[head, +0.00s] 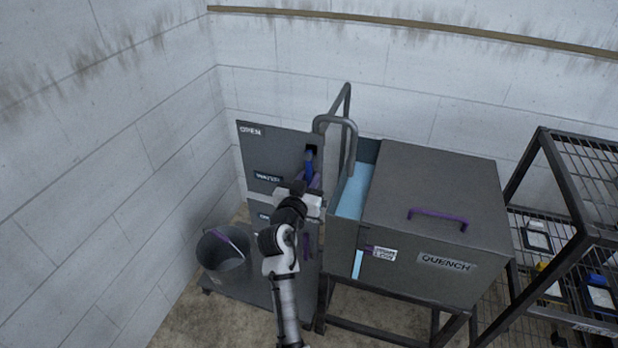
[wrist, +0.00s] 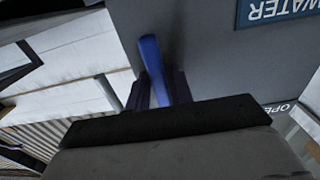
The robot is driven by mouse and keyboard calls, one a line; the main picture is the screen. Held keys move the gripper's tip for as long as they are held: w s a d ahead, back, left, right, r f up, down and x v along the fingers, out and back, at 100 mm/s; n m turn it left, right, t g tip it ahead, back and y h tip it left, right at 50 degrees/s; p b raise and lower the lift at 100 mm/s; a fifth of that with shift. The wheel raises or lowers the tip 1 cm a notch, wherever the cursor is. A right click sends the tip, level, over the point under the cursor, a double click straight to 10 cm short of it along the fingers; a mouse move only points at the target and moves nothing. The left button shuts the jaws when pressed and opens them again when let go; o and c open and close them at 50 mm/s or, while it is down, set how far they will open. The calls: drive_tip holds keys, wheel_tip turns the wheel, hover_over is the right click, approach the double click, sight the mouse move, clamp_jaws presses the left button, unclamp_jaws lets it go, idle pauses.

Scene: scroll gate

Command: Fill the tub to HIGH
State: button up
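The grey valve panel (head: 262,152) has an OPEN label and a WATER label. A blue lever (head: 309,165) sits in a dark slot at its right side. My gripper (head: 313,184) is at this lever. In the wrist view the blue lever (wrist: 154,65) stands between my two fingers (wrist: 162,88), which look close against its sides. The QUENCH tub (head: 440,215) stands to the right. Pale blue water (head: 353,190) shows in its open left part. A pale blue sight strip (head: 358,263) is on its front, beside a small label (head: 384,253) too small to read surely.
A curved grey pipe (head: 336,122) rises between panel and tub. A grey bucket (head: 222,250) stands left of my arm. A dark wire rack (head: 545,205) with several small items is at the right. Walls close in the left and back.

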clamp_jaws()
drive_tip(key=shift+a+f+b, duration=0.1)
drive_tip(key=shift+f+b, duration=0.05)
drive_tip(key=shift+b, duration=0.15)
drive_tip(key=shift+w+a+f+m+b, duration=0.2)
drive_tip(key=shift+m+b, duration=0.3)
drive_tip(key=shift+b, duration=0.45)
drive_tip(key=w+a+r+m+b, duration=0.1)
drive_tip(key=a+r+m+b, duration=0.3)
drive_tip(key=m+b, duration=0.6)
drive_tip(key=shift+w+a+b, duration=0.25)
drive_tip(key=shift+a+b, duration=0.5)
drive_tip(key=shift+b, duration=1.6)
drive_tip(key=shift+o, duration=1.9)
unclamp_jaws()
